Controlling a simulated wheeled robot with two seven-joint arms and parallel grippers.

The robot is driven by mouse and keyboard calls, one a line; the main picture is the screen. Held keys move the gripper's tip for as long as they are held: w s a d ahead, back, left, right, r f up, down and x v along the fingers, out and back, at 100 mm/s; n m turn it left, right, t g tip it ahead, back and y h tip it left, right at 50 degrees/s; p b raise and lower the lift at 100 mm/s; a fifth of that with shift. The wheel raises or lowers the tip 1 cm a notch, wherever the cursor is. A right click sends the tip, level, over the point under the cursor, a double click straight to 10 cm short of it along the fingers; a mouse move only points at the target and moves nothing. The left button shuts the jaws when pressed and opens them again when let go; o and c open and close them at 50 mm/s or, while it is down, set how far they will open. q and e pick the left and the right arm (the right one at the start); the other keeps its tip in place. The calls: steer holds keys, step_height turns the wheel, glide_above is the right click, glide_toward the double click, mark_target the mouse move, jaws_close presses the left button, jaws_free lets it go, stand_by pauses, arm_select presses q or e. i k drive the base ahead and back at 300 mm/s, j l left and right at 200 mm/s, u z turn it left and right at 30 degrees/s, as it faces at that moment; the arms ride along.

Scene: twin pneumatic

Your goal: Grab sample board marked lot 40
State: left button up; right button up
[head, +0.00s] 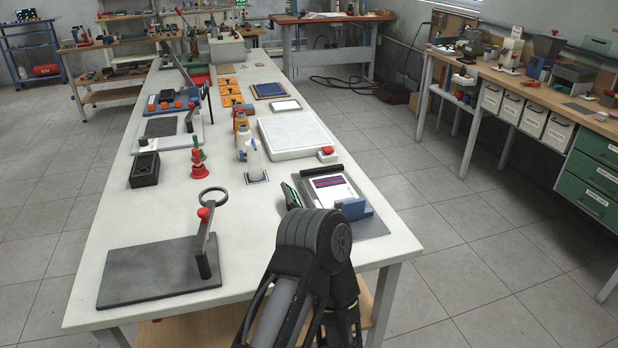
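I cannot read a lot 40 mark anywhere in the head view, so I cannot tell which thing is the sample board. A white sheet or board with a dark blue and red printed block (334,188) lies on a grey plate at the near right of the white table (240,240). A blue block (355,209) sits at the plate's front. One of my arms rises from the bottom middle, its dark joint just left of and in front of the plate. My other arm is out of view.
A grey plate with an upright lever (150,272) lies at the near left. A black box (144,169), a red and green fixture (198,160), bottles (252,160) and a white slab (296,137) stand farther back. The table's near middle is bare.

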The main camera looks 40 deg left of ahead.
mark_target(331, 191)
steer(key=i+l+u, duration=0.15)
steer(key=l, duration=0.2)
steer(key=i+l+u, duration=0.2)
steer(key=l, duration=0.15)
steer(key=i+l+u, duration=0.15)
steer(key=l, duration=0.2)
steer(key=l+u, duration=0.15)
steer(key=l, duration=0.25)
